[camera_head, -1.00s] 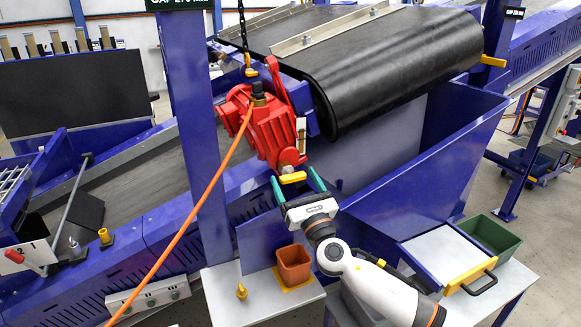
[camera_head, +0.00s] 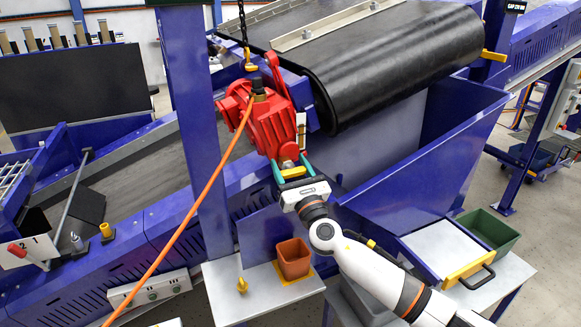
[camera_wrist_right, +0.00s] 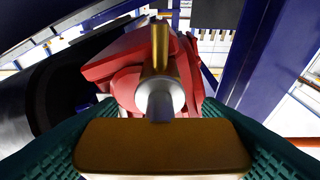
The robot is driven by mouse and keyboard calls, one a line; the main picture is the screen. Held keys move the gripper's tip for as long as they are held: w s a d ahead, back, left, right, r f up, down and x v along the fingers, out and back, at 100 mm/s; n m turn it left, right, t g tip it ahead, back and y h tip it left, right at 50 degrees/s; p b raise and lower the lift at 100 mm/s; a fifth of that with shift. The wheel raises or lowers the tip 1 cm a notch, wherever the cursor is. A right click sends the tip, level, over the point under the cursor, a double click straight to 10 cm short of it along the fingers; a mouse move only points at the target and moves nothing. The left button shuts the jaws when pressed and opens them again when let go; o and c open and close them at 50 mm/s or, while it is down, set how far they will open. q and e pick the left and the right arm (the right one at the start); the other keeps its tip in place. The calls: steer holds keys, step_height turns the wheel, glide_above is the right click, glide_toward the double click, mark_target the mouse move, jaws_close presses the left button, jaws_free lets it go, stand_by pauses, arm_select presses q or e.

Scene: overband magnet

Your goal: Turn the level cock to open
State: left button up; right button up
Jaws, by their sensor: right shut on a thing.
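The level cock is a small fitting under the red gear unit (camera_head: 262,118), with a yellow handle (camera_head: 293,172). My right gripper (camera_head: 292,170) has its teal fingers on both sides of this handle and is shut on it. In the right wrist view the handle (camera_wrist_right: 160,147) fills the lower middle as a broad yellow-brown bar between the teal fingers (camera_wrist_right: 160,140). The metal cock body (camera_wrist_right: 160,92) stands behind it against the red housing. The fingertips' contact faces are partly hidden. My left gripper is not in view.
An orange cable (camera_head: 190,212) runs down from the red unit past a blue post (camera_head: 190,110). The black belt drum (camera_head: 400,75) is to the right. A brown cup (camera_head: 293,258) stands on a small table below. A green bin (camera_head: 488,232) is at the lower right.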

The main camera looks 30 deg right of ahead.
steer(key=shift+m, duration=0.3)
steer(key=m+h, duration=0.1)
steer(key=m, duration=0.2)
steer(key=m+h, duration=0.2)
steer(key=m, duration=0.1)
steer(key=shift+d+g, duration=0.1)
steer(key=shift+g, duration=0.3)
steer(key=m+g+h, duration=0.1)
steer(key=m, duration=0.2)
steer(key=m+h, duration=0.2)
steer(key=m, duration=0.1)
steer(key=shift+d+g, duration=0.15)
steer(key=shift+g, duration=0.25)
steer(key=m+g+p, duration=0.1)
steer(key=m, duration=0.2)
steer(key=m+g+h+p, duration=0.1)
steer(key=m+p, duration=0.1)
steer(key=m, duration=0.1)
steer(key=shift+d+f, duration=0.1)
steer(key=shift+f+m+g+p, duration=0.15)
steer(key=shift+m+g+p, duration=0.35)
steer(key=shift+m, duration=0.5)
steer(key=shift+f+m+g+p, duration=0.1)
steer(key=shift+m+g+p, duration=0.35)
steer(key=shift+m, duration=0.55)
steer(key=o, duration=1)
steer(key=shift+d+f, duration=0.1)
steer(key=shift+s, duration=0.1)
